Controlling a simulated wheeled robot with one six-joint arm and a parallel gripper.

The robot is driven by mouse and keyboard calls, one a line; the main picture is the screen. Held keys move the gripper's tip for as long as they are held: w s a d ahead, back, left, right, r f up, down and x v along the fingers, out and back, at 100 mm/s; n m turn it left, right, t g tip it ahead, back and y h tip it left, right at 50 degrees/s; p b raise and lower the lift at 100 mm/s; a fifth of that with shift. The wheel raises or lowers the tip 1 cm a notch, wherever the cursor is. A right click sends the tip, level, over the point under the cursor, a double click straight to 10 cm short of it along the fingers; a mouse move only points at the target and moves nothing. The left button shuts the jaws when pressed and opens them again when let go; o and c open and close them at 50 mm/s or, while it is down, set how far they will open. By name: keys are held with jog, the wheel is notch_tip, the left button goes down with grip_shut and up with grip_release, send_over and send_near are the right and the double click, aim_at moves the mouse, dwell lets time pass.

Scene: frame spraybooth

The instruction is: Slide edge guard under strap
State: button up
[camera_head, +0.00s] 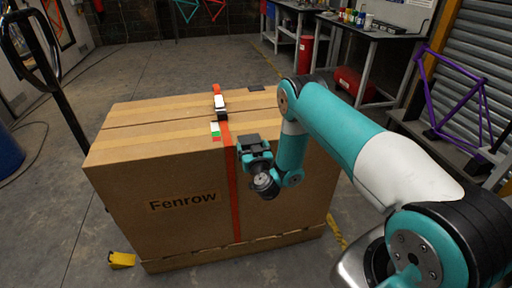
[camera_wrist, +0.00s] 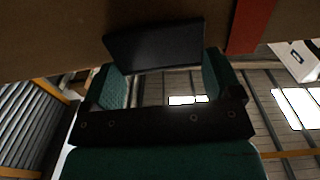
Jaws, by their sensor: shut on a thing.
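The orange-red strap (camera_head: 232,190) runs over the top and down the front of a large cardboard box (camera_head: 180,195). A buckle (camera_head: 220,103) sits on it on top. My gripper (camera_head: 257,152) is at the box's upper front edge, just right of the strap. It is shut on a dark edge guard (camera_head: 250,140). In the wrist view the black guard (camera_wrist: 155,45) lies between the teal fingers, close to the box face. The strap (camera_wrist: 250,25) is right of it there, with a small gap between them. Whether the guard touches the cardboard I cannot tell.
A small dark piece (camera_head: 257,88) lies on the box's far top edge. A green-white-red label (camera_head: 215,129) is beside the strap. A pallet-jack handle (camera_head: 45,65) stands at left, a yellow block (camera_head: 122,260) on the floor, a purple frame (camera_head: 450,100) at right.

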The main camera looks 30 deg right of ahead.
jog(key=shift+w+a+b, duration=0.25)
jog(key=shift+a+b, duration=0.3)
jog(key=shift+a, duration=0.35)
jog(key=shift+w+a+b, duration=0.25)
jog(key=shift+a+b, duration=0.3)
jog(key=shift+a, duration=0.3)
jog(key=o, duration=0.6)
jog(key=shift+c, duration=0.2)
